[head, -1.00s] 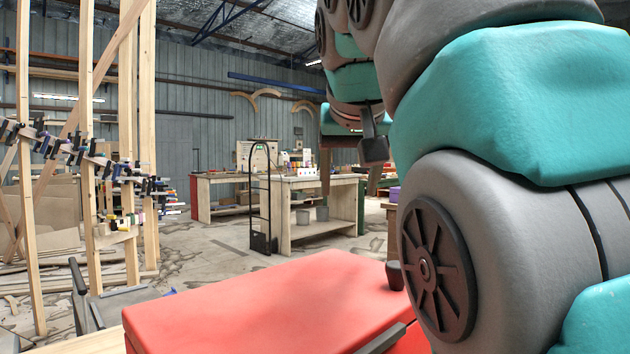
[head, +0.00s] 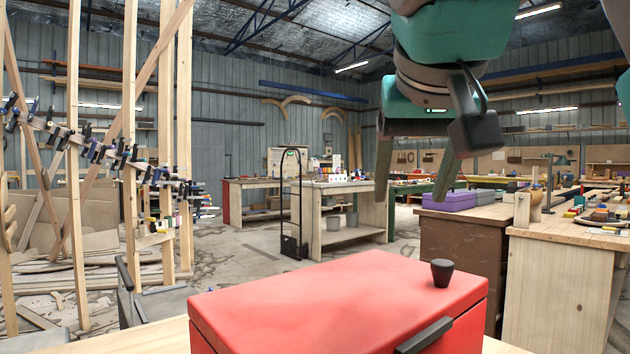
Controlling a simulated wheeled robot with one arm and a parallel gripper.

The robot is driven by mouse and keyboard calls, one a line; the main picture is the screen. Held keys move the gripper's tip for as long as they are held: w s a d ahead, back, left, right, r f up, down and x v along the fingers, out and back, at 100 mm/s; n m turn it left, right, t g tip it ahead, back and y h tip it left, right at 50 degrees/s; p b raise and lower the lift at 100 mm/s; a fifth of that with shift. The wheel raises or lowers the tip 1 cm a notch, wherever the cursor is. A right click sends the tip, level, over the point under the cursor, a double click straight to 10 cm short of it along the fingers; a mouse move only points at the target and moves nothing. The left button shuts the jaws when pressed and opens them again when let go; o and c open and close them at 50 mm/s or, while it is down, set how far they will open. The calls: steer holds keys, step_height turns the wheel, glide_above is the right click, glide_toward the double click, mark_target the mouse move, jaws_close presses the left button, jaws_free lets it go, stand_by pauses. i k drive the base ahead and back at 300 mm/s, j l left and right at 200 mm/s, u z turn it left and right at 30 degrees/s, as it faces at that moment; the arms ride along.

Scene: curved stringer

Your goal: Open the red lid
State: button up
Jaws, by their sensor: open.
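A red box with a red lid (head: 330,300) stands at the bottom centre of the head view. The lid looks shut. A dark knob (head: 442,272) stands on top of the lid near its right end. A dark bar handle (head: 424,336) is on the front side. My gripper (head: 412,178) hangs above and behind the knob in the picture, its two fingers apart and pointing down. It is open and empty, and does not touch the lid. The lower part of the box is cut off by the frame edge.
The box rests on a pale wooden surface (head: 120,340). Workbenches with purple cases (head: 450,200) and tools stand at the right. A black hand truck (head: 292,225) stands behind. Wooden posts with clamps (head: 128,150) are at the left.

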mark_target(374, 301)
steer(key=k+j, duration=0.1)
steer(key=k, duration=0.4)
steer(key=k+j, duration=0.15)
steer(key=k, duration=0.35)
